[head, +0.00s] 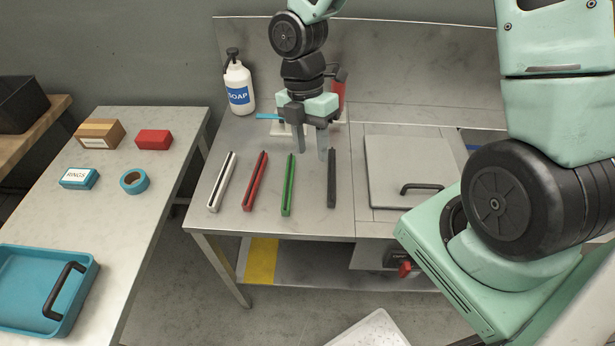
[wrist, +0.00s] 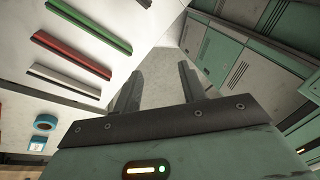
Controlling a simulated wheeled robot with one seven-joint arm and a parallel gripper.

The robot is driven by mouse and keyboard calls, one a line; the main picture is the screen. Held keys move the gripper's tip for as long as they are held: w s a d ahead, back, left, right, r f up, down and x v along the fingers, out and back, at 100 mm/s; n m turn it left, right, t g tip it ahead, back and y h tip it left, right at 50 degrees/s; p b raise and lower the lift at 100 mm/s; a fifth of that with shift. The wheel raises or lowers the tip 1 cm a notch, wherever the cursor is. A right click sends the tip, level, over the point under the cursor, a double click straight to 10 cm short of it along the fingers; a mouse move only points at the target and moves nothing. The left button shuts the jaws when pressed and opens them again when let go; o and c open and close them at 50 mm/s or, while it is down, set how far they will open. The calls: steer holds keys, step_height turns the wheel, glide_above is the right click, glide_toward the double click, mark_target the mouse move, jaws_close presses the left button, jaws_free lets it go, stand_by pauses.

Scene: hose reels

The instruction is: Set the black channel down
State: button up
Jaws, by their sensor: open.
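The black channel (head: 332,180) lies on the grey metal table (head: 225,222), the rightmost in a row of channels. Its near part is clear of my gripper. My gripper (head: 310,150) is open, with nothing seen between its fingers. In the head view its right fingertip overlaps the channel's far end; I cannot tell whether they touch. In the wrist view the open fingers (wrist: 160,72) are empty, and a dark end at the top edge looks like the black channel (wrist: 146,3).
A green channel (head: 288,185), a red channel (head: 255,180) and a white channel (head: 222,182) lie to the left. A panel with a black handle (head: 422,188) is at the right. A soap bottle (head: 239,88) stands at the back. The table's front strip is clear.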

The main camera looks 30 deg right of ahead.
steer(key=s+a+r+m+t, duration=0.1)
steer(key=s+a+r+m, duration=0.4)
steer(key=s+m, duration=0.2)
steer(key=s+a+r+m+t, duration=0.2)
steer(key=s+a+r+m, duration=0.3)
steer(key=s, duration=0.4)
steer(key=shift+a+r+m, duration=0.35)
steer(key=shift+r+m, duration=0.3)
steer(key=shift+m, duration=0.55)
steer(key=shift+w, duration=0.1)
